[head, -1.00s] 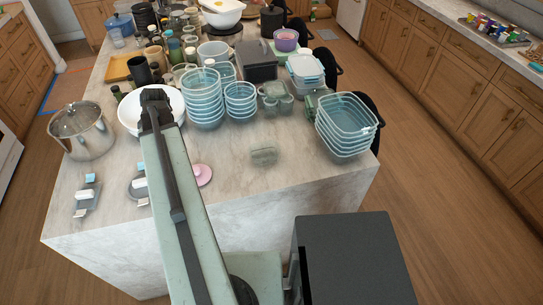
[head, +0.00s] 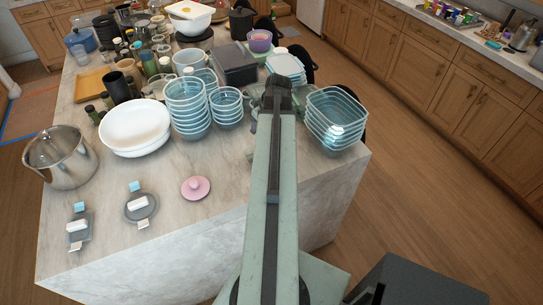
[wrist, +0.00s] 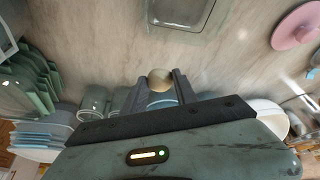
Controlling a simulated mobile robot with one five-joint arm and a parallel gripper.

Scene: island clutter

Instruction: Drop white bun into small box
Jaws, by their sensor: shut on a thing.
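A round, pale cream bun (wrist: 160,80) sits between the two dark fingers of my gripper (wrist: 160,75) in the wrist view. The gripper is shut on it. In the head view, my arm runs up the middle of the picture; its dark end hides the fingers and the bun. A small clear rectangular box (wrist: 182,12) lies on the counter at the top of the wrist view, cut off by the frame edge. It is apart from the bun. In the head view my arm mostly covers the box's place.
Stacked clear containers (head: 336,122) stand right of my arm, stacked blue-rimmed bowls (head: 190,105) left of it. A pink lid (head: 196,188), white bowls (head: 135,128) and a steel pot (head: 60,157) are further left. The front counter (head: 165,245) has free room.

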